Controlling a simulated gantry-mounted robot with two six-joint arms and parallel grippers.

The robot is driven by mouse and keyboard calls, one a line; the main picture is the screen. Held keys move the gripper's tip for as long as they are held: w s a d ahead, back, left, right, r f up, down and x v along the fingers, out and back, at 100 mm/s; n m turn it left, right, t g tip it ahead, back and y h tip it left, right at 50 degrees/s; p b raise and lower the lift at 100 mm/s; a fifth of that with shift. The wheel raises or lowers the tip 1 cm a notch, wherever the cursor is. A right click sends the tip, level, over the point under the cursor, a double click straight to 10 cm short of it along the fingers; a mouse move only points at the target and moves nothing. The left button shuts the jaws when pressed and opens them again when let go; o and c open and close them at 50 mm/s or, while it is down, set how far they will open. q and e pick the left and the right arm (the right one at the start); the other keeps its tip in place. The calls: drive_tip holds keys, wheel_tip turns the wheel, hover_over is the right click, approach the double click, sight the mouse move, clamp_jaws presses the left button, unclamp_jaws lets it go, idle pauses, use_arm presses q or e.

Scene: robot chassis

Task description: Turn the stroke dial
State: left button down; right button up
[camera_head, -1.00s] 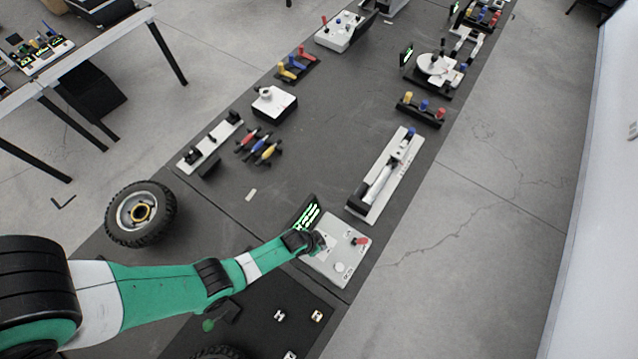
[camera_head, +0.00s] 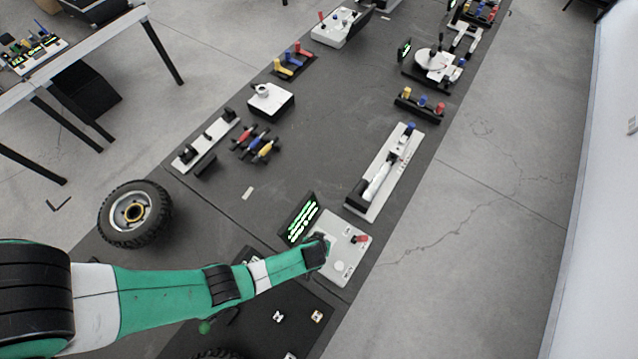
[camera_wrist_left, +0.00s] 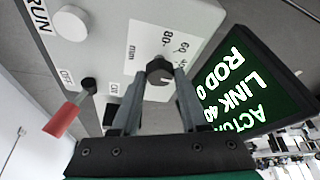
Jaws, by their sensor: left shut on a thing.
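The stroke dial (camera_wrist_left: 159,72) is a dark knob on a light grey control panel (camera_wrist_left: 110,40), with a printed scale beside it reading "mm", 60 and 80. My left gripper (camera_wrist_left: 160,88) is shut on the dial in the left wrist view, one finger on each side. In the head view the panel (camera_head: 345,262) lies at the lower middle, and my left gripper (camera_head: 322,248) is over its left part, hiding the dial. A screen (camera_wrist_left: 240,85) with green text, including ROD and LINK, stands beside the panel. My right gripper is not in view.
A red-handled lever (camera_wrist_left: 65,115) and a round white button (camera_wrist_left: 72,22) sit on the same panel. A white linear rig (camera_head: 385,175) stands just beyond it. A wheel (camera_head: 135,213) lies at the left of the dark table.

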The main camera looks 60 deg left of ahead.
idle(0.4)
use_arm(q)
drive_tip(key=shift+c, duration=2.1)
unclamp_jaws()
drive_tip(key=p+v, duration=1.1)
drive_tip(key=p, duration=0.1)
drive_tip(key=shift+r, duration=0.25)
